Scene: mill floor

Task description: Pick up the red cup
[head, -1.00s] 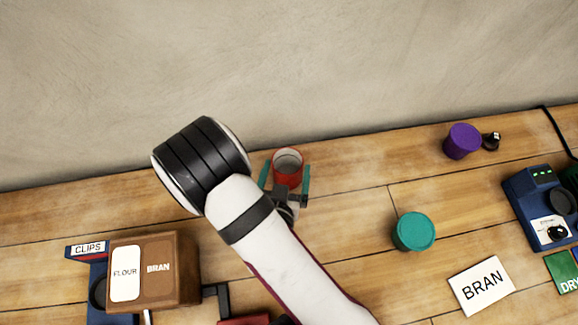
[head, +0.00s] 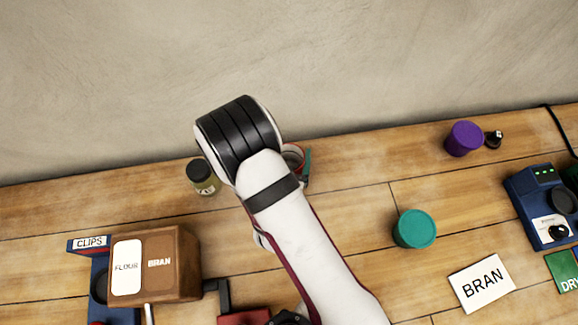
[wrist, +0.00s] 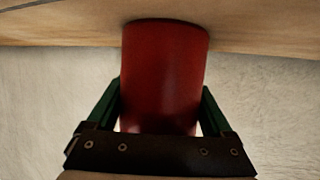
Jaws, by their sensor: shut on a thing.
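The red cup (wrist: 163,75) fills the middle of the wrist view, between the two green fingers of my gripper (wrist: 160,105). My gripper is shut on the cup's sides. In the head view my arm hides most of the cup (head: 300,154); only part of its red rim and open top shows. One green finger of my gripper (head: 307,162) shows at the cup's right side. I cannot tell from these views how far the cup is from the table.
A small dark-lidded jar (head: 203,178) stands left of my arm. A teal round container (head: 415,229) and a BRAN card (head: 482,284) lie to the right. A purple cup (head: 463,139) is at the back. A brown box (head: 180,262) stands front left. The wall is behind the wooden table (head: 350,195).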

